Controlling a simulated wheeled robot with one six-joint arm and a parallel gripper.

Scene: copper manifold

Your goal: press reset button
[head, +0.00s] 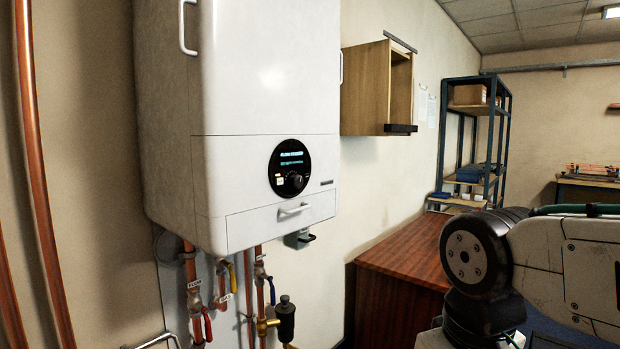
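A white wall-mounted boiler (265,70) fills the left middle of the head view. On its lower front is a round black control panel (290,168) with a lit display (290,158), a dark knob (293,183) and a small pale square button (280,180) at its lower left. The lettering is too small to read, so I cannot tell whether this button is the reset button. A drawer-like flap with a handle (294,210) lies below the panel. My arm shows at the lower right, well apart from the boiler. My gripper is outside the view.
Copper pipes (40,180) run down the left wall. Labelled pipes with red, blue and yellow valve handles (207,325) hang below the boiler. A wooden cabinet (365,90) hangs to its right. A wooden counter (405,255) and a blue shelf rack (505,140) stand further right.

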